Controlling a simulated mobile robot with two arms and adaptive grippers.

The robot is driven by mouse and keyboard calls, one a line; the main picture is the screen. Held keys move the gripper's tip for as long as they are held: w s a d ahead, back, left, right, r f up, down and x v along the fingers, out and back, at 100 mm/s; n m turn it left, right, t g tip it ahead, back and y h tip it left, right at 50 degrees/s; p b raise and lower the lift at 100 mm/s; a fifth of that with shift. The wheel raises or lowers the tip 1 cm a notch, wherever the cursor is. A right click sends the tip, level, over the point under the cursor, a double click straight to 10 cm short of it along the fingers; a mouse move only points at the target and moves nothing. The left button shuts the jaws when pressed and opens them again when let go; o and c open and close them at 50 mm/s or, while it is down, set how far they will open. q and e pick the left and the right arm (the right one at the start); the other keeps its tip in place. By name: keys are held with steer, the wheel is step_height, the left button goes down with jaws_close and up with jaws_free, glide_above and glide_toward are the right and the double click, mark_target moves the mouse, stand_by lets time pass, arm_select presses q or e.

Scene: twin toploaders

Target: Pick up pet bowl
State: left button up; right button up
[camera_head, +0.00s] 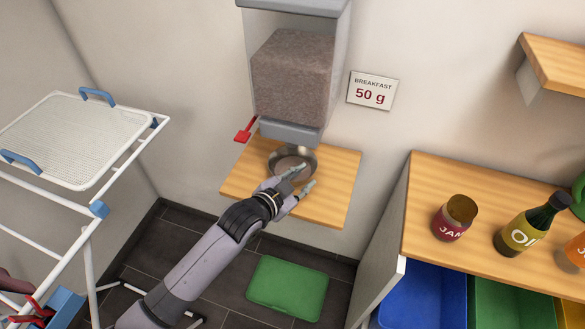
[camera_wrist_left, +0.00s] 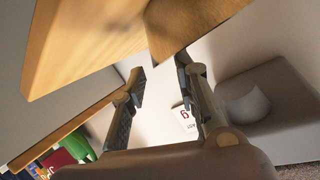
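The pet bowl (camera_head: 277,163) is a round, dark metal bowl. It sits on the small wooden wall shelf (camera_head: 335,190) under the food dispenser (camera_head: 290,130). My left gripper (camera_head: 308,175) reaches in from the lower left and is over the bowl's near right side, hiding part of it. Its two fingers are apart, and I cannot tell whether they touch the rim. In the left wrist view the gripper (camera_wrist_left: 160,85) is open, with wall and sign showing between the fingers. A curved brown surface at the top there may be the bowl, but I cannot be sure. My right gripper is not in view.
A red lever (camera_head: 243,132) sticks out at the dispenser's left. A white drying rack (camera_head: 75,140) stands left. A wooden counter (camera_head: 480,215) at right holds a jam jar (camera_head: 454,219) and bottles, with coloured bins below.

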arm_select(q)
steer(key=shift+x, duration=1.5)
steer(key=shift+s, duration=0.1)
steer(key=shift+c, duration=0.2)
jaws_close()
